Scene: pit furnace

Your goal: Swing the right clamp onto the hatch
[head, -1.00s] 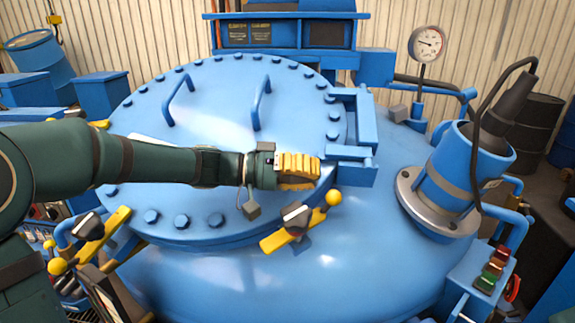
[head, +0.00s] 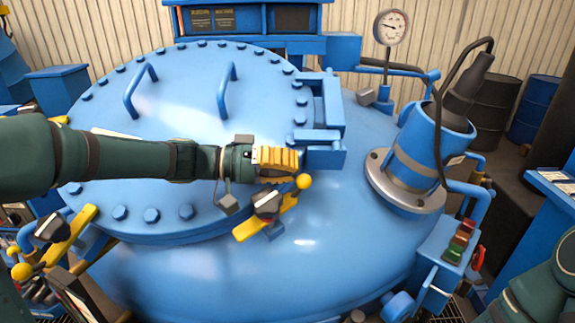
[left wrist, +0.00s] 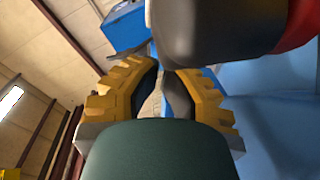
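The right clamp (head: 265,206) sits at the front right rim of the round blue hatch (head: 150,185). It has a dark block and a yellow bar slanting up to the right, ending in a yellow ball (head: 303,181). My left gripper (head: 296,160) is just above and left of this ball, over the hatch rim. In the left wrist view the fingers (left wrist: 168,75) converge beside a large dark rounded part (left wrist: 215,30). My right gripper is out of view.
A blue hinge bracket (head: 325,120) stands just behind my left gripper. A second yellow clamp (head: 68,240) is at the front left rim. A blue cylinder with a cable (head: 430,150) and a gauge (head: 390,27) are to the right. The vessel top in front is clear.

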